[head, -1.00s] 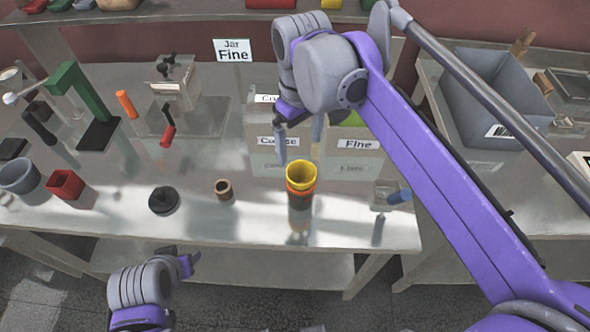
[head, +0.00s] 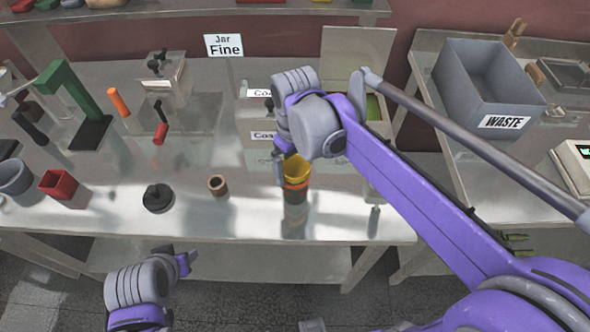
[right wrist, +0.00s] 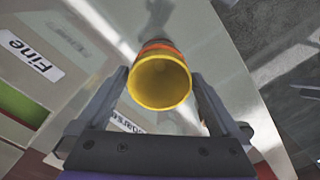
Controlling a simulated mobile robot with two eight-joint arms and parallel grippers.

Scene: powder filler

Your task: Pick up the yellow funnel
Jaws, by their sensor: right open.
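The yellow funnel (head: 296,169) sits at the top of a stack above an orange piece on the table, near its front edge. In the right wrist view its round yellow mouth (right wrist: 159,82) faces the camera. My right gripper (right wrist: 162,90) is open, with one finger on each side of the funnel; I cannot tell whether they touch it. In the head view my right gripper (head: 285,168) partly covers the funnel's left side. My left gripper (head: 186,257) is low in front of the table, away from the funnel; its finger opening is unclear.
A brown ring (head: 217,186), a black knob-topped piece (head: 158,198) and a red square cup (head: 58,185) stand left of the funnel. Behind is a box with labels (head: 263,137). A grey waste bin (head: 470,90) stands on the right table.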

